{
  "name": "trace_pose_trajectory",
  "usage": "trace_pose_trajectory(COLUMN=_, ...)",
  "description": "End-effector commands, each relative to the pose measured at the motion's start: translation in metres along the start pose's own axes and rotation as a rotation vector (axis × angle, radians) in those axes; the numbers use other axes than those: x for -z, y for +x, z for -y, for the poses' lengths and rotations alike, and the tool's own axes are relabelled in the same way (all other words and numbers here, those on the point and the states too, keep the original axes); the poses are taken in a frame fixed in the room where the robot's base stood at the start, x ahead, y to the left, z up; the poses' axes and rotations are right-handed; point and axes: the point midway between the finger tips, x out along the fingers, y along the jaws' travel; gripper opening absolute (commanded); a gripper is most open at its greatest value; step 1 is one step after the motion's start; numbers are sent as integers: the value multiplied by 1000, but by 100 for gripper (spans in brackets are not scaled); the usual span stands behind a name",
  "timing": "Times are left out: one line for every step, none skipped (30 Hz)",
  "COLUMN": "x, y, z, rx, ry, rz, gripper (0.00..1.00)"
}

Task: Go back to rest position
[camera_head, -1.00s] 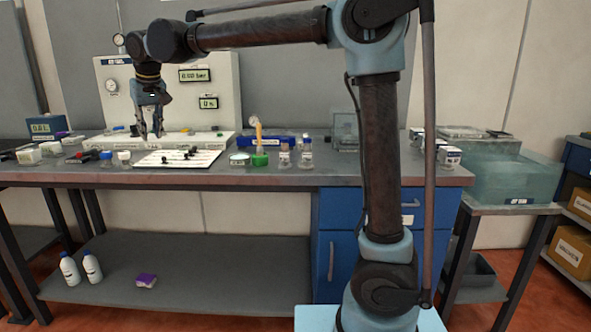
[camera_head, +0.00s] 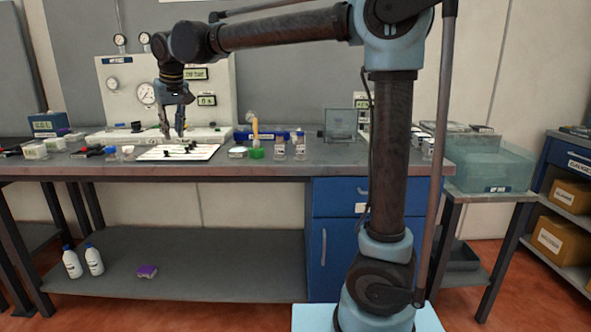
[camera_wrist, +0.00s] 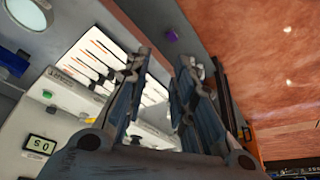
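My gripper (camera_head: 172,134) hangs pointing down above the left part of the workbench (camera_head: 250,172), in front of the white gauge panel. In the wrist view my gripper (camera_wrist: 160,62) shows its two fingers apart with nothing between them. Below it in the head view lies a white sheet (camera_head: 205,153) with small dark pieces on it. The sheet also shows in the wrist view (camera_wrist: 92,55). My arm stretches from the right across the top of the head view.
Small bottles (camera_head: 300,145), a green-based item (camera_head: 256,150) and a blue tray (camera_head: 275,134) stand near the sheet. A translucent tub (camera_head: 490,168) is at the right. The lower shelf (camera_head: 220,265) holds two white bottles (camera_head: 94,261) and a purple sponge (camera_head: 147,271).

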Motion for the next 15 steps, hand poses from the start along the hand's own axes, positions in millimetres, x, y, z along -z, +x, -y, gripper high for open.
trace_pose_trajectory(x=-5, y=0, z=-15, rx=-7, ry=14, rz=3, gripper=23)
trace_pose_trajectory(x=-9, y=-1, z=-24, rx=-10, ry=22, rz=5, gripper=23)
trace_pose_trajectory(x=-14, y=-1, z=-35, rx=-15, ry=31, rz=7, gripper=23)
trace_pose_trajectory(x=-19, y=-2, z=-44, rx=-19, ry=39, rz=10, gripper=23)
trace_pose_trajectory(x=-23, y=-2, z=-55, rx=-23, ry=48, rz=13, gripper=23)
trace_pose_trajectory(x=-31, y=-2, z=-69, rx=-29, ry=60, rz=17, gripper=23)
trace_pose_trajectory(x=-38, y=-3, z=-81, rx=-34, ry=72, rz=20, gripper=23)
trace_pose_trajectory(x=-46, y=-3, z=-94, rx=-40, ry=84, rz=24, gripper=23)
trace_pose_trajectory(x=-57, y=-3, z=-112, rx=-47, ry=101, rz=29, gripper=23)
trace_pose_trajectory(x=-67, y=-3, z=-126, rx=-53, ry=114, rz=32, gripper=23)
trace_pose_trajectory(x=-76, y=-4, z=-139, rx=-59, ry=128, rz=36, gripper=23)
trace_pose_trajectory(x=-90, y=-4, z=-156, rx=-67, ry=146, rz=41, gripper=23)
trace_pose_trajectory(x=-100, y=-4, z=-168, rx=-72, ry=158, rz=45, gripper=23)
trace_pose_trajectory(x=-111, y=-4, z=-180, rx=-77, ry=172, rz=49, gripper=23)
trace_pose_trajectory(x=-126, y=-3, z=-195, rx=-84, ry=190, rz=54, gripper=23)
